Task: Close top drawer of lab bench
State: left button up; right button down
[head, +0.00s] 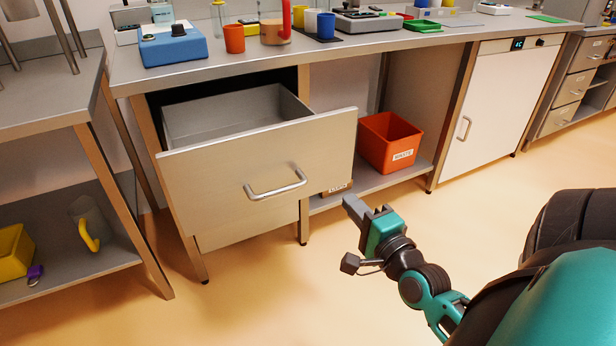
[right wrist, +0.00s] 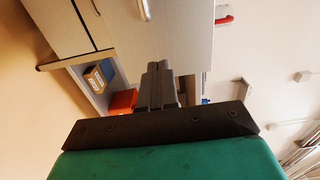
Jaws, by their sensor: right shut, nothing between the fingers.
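The top drawer (head: 222,178) of the lab bench (head: 330,53) is pulled out, with its grey inside empty where it shows. Its front has a metal bar handle (head: 275,185). My right gripper (head: 352,206) is shut and empty, to the right of the handle and near the lower right corner of the drawer front, apart from the handle. In the right wrist view the shut fingers (right wrist: 157,82) point toward the pale drawer front (right wrist: 165,38), and the handle (right wrist: 144,9) shows at the top. I cannot tell whether the fingertips touch the front. My left gripper is out of view.
An orange-red bin (head: 389,143) stands on the bench's lower shelf. A white cabinet (head: 497,103) is to its right. A side table (head: 50,98) stands at the left. Cups and instruments, including a blue device (head: 172,46), are on the bench top. The floor in front is clear.

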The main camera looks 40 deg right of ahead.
jog(key=b, duration=0.2)
send_near(314, 162)
jog(key=x, duration=0.5)
jog(key=shift+w, duration=0.2)
jog(key=shift+w+d+b, duration=0.25)
jog(key=shift+w+b, duration=0.05)
jog(key=shift+w, duration=0.35)
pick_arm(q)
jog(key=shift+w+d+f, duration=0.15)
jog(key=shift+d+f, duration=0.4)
pick_arm(e)
jog(key=shift+w, duration=0.1)
